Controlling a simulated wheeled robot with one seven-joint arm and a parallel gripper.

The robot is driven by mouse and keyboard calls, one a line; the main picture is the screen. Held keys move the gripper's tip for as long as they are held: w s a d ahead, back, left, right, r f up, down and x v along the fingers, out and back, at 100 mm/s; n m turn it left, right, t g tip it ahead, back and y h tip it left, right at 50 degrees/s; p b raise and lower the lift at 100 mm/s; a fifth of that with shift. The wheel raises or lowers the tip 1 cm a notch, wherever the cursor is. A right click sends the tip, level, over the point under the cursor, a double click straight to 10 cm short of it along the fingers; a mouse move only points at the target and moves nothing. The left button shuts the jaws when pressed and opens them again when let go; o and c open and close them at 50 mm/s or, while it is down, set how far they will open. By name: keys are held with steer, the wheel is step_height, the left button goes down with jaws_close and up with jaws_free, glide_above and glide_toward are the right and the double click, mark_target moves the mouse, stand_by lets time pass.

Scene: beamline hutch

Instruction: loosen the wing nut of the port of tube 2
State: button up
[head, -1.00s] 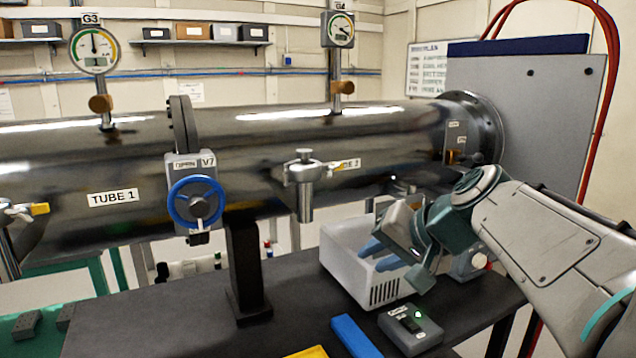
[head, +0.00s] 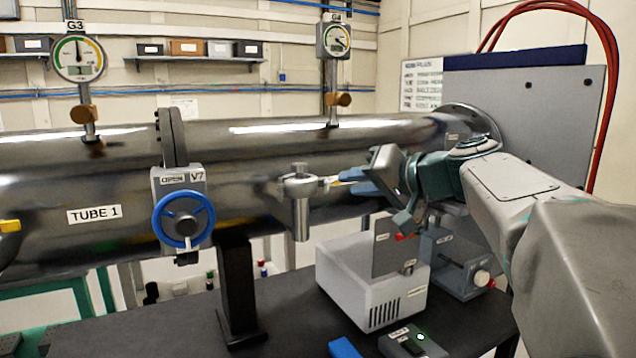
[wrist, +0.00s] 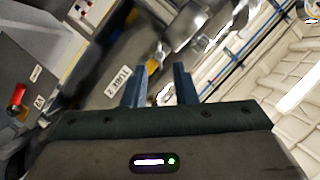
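The port of tube 2 (head: 301,205) is a metal stub with a clamp on the side of the large steel tube. Its wing nut (head: 326,183) sticks out to the right of the clamp, with a small yellow part at its end. My gripper (head: 358,176) is open, its blue fingers pointing left toward the wing nut. In the head view the fingers partly cover the nut's right end and the tube 2 label. In the wrist view the yellow part (wrist: 153,66) shows between and beyond the fingers, and the TUBE 2 label (wrist: 118,86) lies left of them. Contact cannot be told.
A blue handwheel valve V7 (head: 183,219) stands left of the port. Below are a white box (head: 362,290), a grey device with a knob (head: 460,265) and a small switch box (head: 413,342) on the dark bench (head: 285,310). Gauge G4 (head: 335,39) rises above the tube.

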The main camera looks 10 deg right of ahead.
mark_target(333, 185)
steer(key=shift+x, duration=2.35)
jaws_close()
